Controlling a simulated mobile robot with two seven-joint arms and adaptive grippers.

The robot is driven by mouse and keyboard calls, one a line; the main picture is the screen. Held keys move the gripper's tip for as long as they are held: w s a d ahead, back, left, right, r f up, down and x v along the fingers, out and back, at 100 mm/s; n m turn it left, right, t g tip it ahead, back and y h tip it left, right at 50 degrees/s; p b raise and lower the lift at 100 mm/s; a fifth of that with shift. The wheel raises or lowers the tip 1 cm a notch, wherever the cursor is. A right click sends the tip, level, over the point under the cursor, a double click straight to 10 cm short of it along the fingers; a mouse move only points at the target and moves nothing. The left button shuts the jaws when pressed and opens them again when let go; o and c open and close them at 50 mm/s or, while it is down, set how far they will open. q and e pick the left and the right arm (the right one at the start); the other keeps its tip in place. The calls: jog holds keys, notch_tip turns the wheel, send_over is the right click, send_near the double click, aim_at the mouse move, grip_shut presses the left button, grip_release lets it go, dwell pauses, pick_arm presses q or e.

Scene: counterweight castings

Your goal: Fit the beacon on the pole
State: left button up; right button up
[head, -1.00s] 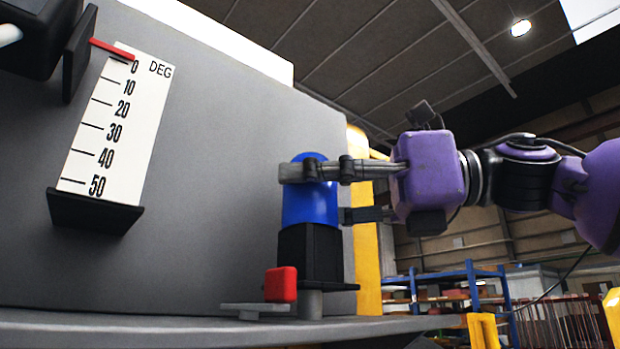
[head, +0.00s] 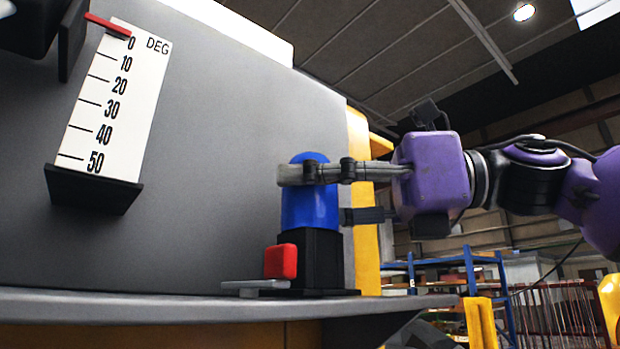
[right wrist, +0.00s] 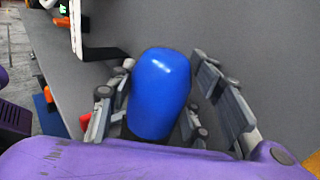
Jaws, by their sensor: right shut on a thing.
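The beacon (head: 310,212) is a blue dome-topped cylinder on a square black base (head: 322,260). It stands upright, the base at the grey ledge (head: 150,303). The pole is hidden, so how deep it sits inside the base cannot be seen. My right gripper (head: 312,177) reaches in from the right and is shut on the blue part. The right wrist view also shows the beacon (right wrist: 160,92) between the fingers. A red block (head: 280,261) on a grey plate (head: 254,285) is just left of the base. My left gripper is not in view.
A grey panel (head: 220,150) rises behind the ledge. It carries a white degree scale (head: 113,110) with a red pointer (head: 107,25) near 0. A yellow upright (head: 364,240) stands right of the beacon. Blue shelving (head: 470,265) is farther back at right.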

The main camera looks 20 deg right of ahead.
jog(key=o, duration=1.5)
jog(key=shift+f, duration=0.1)
jog(key=shift+v, duration=6.05)
jog(key=shift+a, duration=0.1)
